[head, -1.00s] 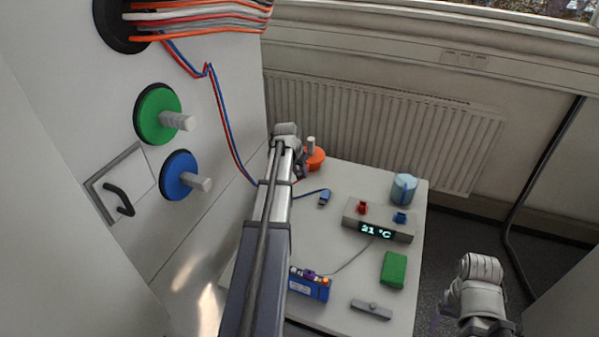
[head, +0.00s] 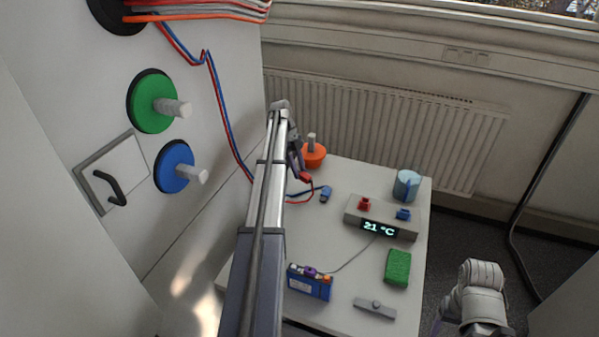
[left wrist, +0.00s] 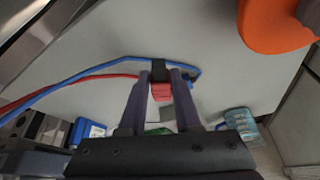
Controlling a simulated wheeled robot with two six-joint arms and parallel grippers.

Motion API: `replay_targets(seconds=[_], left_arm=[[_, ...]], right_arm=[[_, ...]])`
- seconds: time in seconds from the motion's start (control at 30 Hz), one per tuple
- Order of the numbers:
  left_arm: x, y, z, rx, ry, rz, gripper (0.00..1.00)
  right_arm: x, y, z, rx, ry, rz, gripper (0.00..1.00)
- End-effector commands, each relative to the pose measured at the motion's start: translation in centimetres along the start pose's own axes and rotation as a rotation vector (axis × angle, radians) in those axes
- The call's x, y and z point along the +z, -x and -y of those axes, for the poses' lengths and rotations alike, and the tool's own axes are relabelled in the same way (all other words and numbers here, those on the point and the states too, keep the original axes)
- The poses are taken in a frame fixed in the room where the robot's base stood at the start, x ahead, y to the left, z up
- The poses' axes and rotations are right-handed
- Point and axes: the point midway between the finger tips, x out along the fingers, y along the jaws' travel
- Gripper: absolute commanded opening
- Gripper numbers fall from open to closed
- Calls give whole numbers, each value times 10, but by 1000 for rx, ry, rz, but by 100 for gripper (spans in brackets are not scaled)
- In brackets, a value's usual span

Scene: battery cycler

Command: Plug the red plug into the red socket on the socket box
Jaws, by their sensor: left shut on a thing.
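My left gripper (head: 302,170) is shut on the red plug (head: 305,177) above the back left of the table. In the left wrist view the red plug (left wrist: 162,91) sits between the two fingers, with its dark end at the tips. Its red cable runs off to the left. The red socket (head: 365,205) stands on the grey socket box (head: 352,217), to the right of and nearer than the plug, clearly apart from it. My right arm shows at the lower right; its jaws are mostly cut off by the frame.
The blue plug (head: 326,194) lies on the table (head: 335,245) near the held plug. The blue socket (head: 403,214) is on the box's right. An orange knobbed object (head: 314,157), a light-blue cup (head: 405,186), a green block (head: 397,267) and a blue battery pack (head: 309,284) stand around.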

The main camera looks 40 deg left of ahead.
Motion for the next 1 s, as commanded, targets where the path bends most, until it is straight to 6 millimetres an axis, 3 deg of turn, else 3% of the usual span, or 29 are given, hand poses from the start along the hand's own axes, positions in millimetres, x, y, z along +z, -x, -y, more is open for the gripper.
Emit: replay_targets(seconds=[0.3,0.67,1.0], left_arm=[[5,-2,2,76,-187,-3,0],[7,-7,2,77,-190,-2,0],[16,-27,2,76,-189,-2,0]], right_arm=[[0,-5,0,0,0,0,71],[-1,-10,1,0,0,0,71],[-2,-31,3,0,0,0,71]])
